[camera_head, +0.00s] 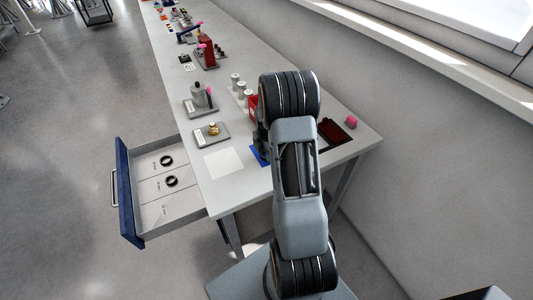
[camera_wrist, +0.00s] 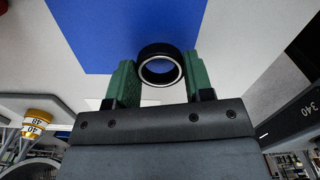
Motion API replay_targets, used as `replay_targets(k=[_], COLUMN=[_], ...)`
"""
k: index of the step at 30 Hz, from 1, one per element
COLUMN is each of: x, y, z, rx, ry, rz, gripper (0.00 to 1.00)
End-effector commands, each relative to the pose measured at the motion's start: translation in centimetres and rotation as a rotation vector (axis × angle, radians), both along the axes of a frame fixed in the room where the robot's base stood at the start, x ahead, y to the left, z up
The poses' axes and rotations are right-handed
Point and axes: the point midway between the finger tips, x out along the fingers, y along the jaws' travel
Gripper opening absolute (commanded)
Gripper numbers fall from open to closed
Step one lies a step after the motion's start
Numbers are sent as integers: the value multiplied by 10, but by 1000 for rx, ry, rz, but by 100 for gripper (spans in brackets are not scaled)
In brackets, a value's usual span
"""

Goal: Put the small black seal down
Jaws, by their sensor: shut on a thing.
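The small black seal (camera_wrist: 160,65), a black ring with a pale inner edge, is between the green fingers of my gripper (camera_wrist: 160,78) in the wrist view. My gripper is shut on it. A blue patch (camera_wrist: 125,30) shows behind the seal; whether the seal touches it I cannot tell. In the head view a small part of the blue patch (camera_head: 258,155) shows on the bench beside my arm, which hides the seal and the fingertips. Two other black rings, (camera_head: 168,160) and (camera_head: 171,181), lie in the open drawer (camera_head: 148,217).
A grey plate with a brass piece (camera_head: 214,129) and a pale square (camera_head: 223,162) are left of my arm on the bench. A red box (camera_head: 252,106) is behind it. A dark tray (camera_head: 335,133) and a pink piece (camera_head: 351,121) are right. The drawer's front compartment is bare.

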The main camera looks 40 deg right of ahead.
Motion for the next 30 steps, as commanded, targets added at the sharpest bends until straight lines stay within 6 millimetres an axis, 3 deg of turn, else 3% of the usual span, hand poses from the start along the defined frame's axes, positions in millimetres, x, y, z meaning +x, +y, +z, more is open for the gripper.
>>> replay_targets(k=[3,14,15,21,23,30], x=[0,0,0,0,0,0], y=[0,0,0,0,0,0], z=[-10,-15,-15,-14,-14,-13], rx=[1,0,0,0,0,0], ry=[1,0,0,0,0,0], rz=[0,0,-1,-1,-1,-1], gripper=[25,25,48,68,73,73])
